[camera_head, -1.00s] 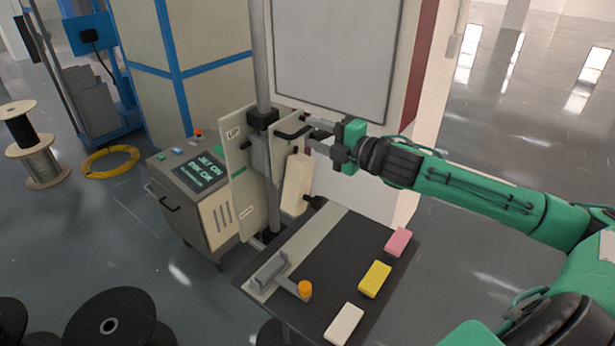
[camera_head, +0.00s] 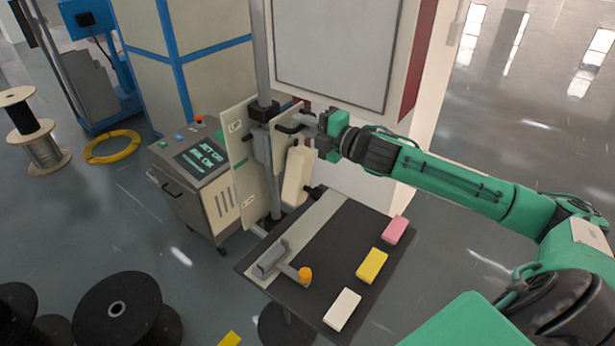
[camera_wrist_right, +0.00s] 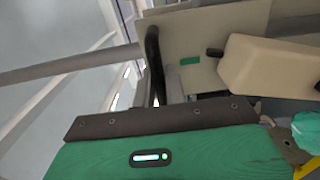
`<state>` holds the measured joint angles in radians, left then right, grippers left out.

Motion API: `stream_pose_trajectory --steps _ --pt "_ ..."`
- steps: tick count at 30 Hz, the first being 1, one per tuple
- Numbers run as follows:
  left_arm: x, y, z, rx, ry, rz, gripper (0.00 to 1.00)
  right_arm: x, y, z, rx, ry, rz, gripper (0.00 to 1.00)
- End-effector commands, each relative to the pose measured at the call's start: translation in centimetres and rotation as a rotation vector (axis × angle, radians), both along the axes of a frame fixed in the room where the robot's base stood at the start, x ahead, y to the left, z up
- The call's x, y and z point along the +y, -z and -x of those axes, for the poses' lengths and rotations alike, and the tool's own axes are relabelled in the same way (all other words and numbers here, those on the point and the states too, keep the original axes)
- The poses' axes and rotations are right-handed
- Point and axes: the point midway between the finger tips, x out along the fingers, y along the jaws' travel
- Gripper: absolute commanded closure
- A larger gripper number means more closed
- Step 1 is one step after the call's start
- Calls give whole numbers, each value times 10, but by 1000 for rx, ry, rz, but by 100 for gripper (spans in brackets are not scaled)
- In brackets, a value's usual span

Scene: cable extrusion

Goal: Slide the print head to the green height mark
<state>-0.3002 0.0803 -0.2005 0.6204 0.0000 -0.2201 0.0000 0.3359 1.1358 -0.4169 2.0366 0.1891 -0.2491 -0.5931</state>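The print head, a pale cream block (camera_head: 297,175), hangs on the grey vertical post (camera_head: 262,62) beside cream plates; it also shows in the wrist view (camera_wrist_right: 270,65). A black bar handle (camera_head: 287,129) sticks out above it and shows in the wrist view (camera_wrist_right: 154,62). My right gripper (camera_head: 306,124) is at this handle, its fingertips close to or around it. The finger gap is too hidden to tell a grip. A small green mark (camera_wrist_right: 190,61) is on the cream plate in the wrist view, right of the handle. My left gripper is not in view.
A dark table (camera_head: 325,255) below carries white (camera_head: 342,309), yellow (camera_head: 371,266) and pink (camera_head: 395,230) blocks and an orange-knobbed lever (camera_head: 304,275). A grey control box (camera_head: 200,180) stands left. A cabinet with a grey panel (camera_head: 330,50) stands behind the post.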

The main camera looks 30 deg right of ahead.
Motion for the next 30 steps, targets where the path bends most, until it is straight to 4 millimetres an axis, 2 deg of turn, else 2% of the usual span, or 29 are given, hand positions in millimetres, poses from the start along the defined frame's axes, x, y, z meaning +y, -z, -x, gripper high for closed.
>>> stream_pose_trajectory --steps 8,30 --pt "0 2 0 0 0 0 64 0 4 0 1 0 0 100" --pt "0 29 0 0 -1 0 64 0 42 0 2 0 0 100"
